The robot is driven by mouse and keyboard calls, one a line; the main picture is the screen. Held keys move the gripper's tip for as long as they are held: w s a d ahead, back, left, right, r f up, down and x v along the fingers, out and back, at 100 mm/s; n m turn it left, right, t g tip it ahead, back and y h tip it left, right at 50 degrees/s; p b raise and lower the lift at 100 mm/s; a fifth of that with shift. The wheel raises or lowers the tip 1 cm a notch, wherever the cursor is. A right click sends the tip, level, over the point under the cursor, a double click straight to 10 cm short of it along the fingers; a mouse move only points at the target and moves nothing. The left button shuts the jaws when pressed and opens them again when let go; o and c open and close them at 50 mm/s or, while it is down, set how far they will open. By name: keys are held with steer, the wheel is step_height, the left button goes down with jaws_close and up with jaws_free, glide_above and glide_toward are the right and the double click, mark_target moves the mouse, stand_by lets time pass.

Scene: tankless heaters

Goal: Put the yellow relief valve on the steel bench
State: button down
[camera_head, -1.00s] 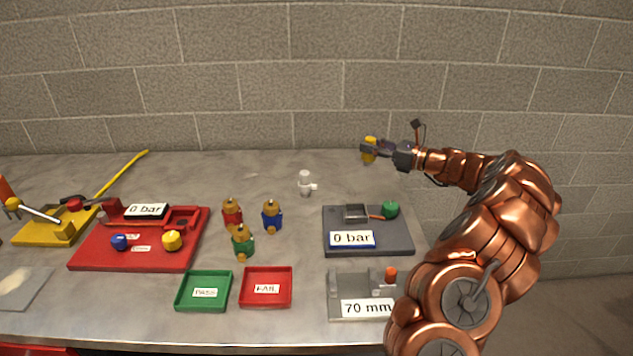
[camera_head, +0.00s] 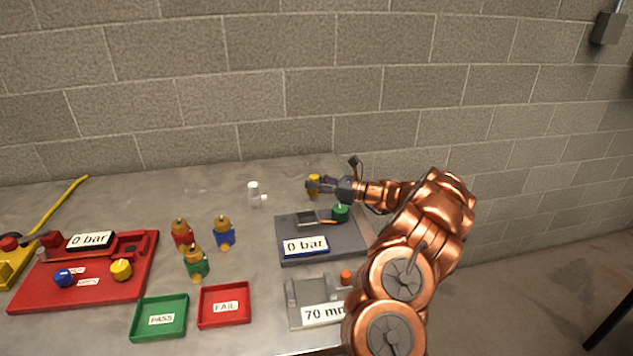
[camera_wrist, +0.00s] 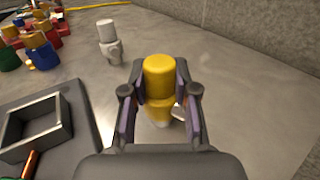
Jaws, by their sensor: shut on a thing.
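The yellow relief valve (camera_wrist: 158,80) is upright between the two fingers of my gripper (camera_wrist: 160,95) in the wrist view. My gripper is shut on it. In the head view the valve (camera_head: 314,181) shows at the tip of my gripper (camera_head: 316,186), behind the grey test plate. The steel bench (camera_head: 225,180) lies below. The valve's lower end is partly hidden by the fingers, and I cannot tell whether it touches the bench.
A white valve (camera_head: 254,193) stands left of my gripper. The grey 0 bar plate (camera_head: 350,243) with a green knob (camera_head: 341,212) is in front. Red, blue and green valves (camera_head: 195,262) stand further left, near green (camera_head: 160,318) and red (camera_head: 224,305) trays. Bare bench lies around the gripper.

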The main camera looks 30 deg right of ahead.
steer(key=shift+f, duration=0.1)
steer(key=c, duration=0.9)
jaws_free()
steer(key=shift+s, duration=0.1)
steer(key=b+v, duration=0.1)
steer(key=v, duration=1.1)
steer(key=shift+b, duration=0.4)
